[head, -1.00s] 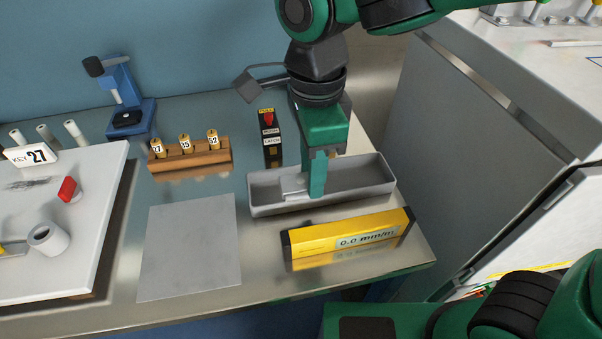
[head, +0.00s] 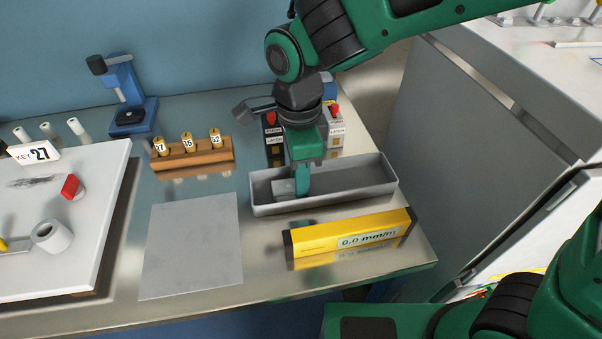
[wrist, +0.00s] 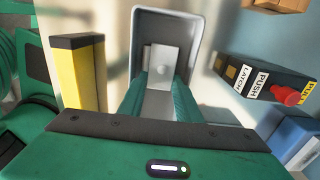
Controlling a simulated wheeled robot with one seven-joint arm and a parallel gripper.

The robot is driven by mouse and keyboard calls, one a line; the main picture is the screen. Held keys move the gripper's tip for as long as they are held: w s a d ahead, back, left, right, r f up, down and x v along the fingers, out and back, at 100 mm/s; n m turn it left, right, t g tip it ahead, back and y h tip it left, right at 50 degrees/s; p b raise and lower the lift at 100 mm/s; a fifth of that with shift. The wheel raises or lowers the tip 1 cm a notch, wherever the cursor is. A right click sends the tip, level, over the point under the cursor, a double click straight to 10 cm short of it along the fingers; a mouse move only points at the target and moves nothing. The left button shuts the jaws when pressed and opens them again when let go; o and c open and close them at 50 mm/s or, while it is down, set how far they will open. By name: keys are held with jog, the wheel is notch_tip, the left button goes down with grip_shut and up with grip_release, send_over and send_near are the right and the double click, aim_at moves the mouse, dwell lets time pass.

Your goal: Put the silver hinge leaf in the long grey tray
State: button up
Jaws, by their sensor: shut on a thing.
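The silver hinge leaf (head: 283,188) is held at the left end of the long grey tray (head: 345,199).
A yellow level (head: 348,236) lies in front of the tray. Push-latch boxes (head: 273,148) stand close behind it. A wooden rack (head: 193,160) with numbered pegs and a bare grey plate (head: 192,245) are to the left.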

jog(key=shift+f, duration=0.1)
jog(key=o, duration=0.9)
jog(key=shift+o, duration=0.2)
notch_tip(320, 180, up, 12)
jog(key=shift+s, duration=0.1)
